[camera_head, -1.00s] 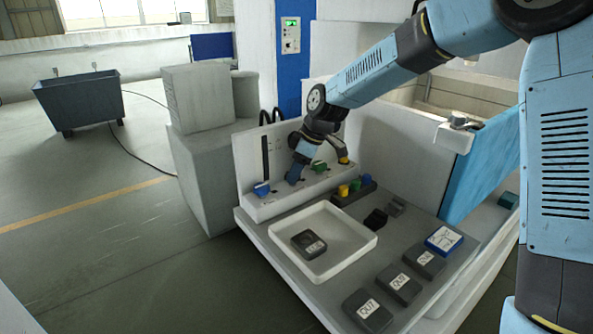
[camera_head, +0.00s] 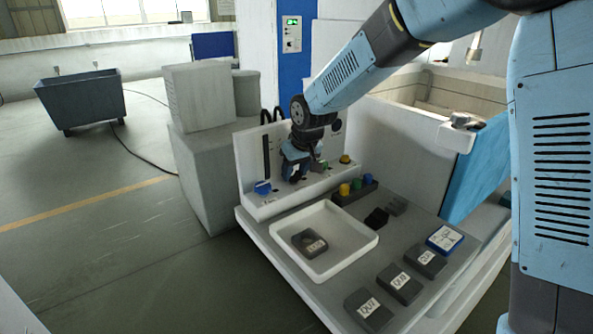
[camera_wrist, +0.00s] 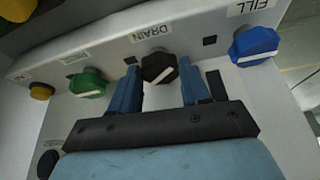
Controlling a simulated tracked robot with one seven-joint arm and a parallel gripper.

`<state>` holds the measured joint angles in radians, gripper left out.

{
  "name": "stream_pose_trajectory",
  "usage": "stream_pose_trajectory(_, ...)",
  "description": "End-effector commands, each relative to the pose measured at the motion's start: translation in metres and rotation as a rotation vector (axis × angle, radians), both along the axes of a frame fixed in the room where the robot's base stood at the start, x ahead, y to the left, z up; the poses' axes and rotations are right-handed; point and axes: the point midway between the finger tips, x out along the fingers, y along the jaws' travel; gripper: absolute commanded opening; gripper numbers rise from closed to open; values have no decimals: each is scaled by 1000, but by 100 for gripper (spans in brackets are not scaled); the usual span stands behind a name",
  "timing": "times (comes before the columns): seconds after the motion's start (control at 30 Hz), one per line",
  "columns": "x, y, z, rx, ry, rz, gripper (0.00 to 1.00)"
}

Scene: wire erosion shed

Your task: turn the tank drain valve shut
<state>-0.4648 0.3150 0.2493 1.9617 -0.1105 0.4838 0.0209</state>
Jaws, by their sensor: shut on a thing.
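The drain valve is a black knob (camera_wrist: 157,66) with a white pointer line, below the DRAIN label (camera_wrist: 160,32) on the light panel in the wrist view. In the head view my gripper (camera_head: 299,174) reaches down onto the panel and hides the drain knob.
A blue FILL knob (camera_wrist: 254,45) stands close on the right of the drain knob in the wrist view; a green knob (camera_wrist: 89,83) and yellow button (camera_wrist: 41,91) are on the left. A white tray (camera_head: 345,259) lies before the panel (camera_head: 292,200).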

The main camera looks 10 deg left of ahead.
Motion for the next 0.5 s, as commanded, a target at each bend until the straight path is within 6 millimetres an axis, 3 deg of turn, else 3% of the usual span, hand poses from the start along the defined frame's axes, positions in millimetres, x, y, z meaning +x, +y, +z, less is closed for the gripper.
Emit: stream_pose_trajectory(0.5, -2, 6, 2, 3, -4, -425, 16)
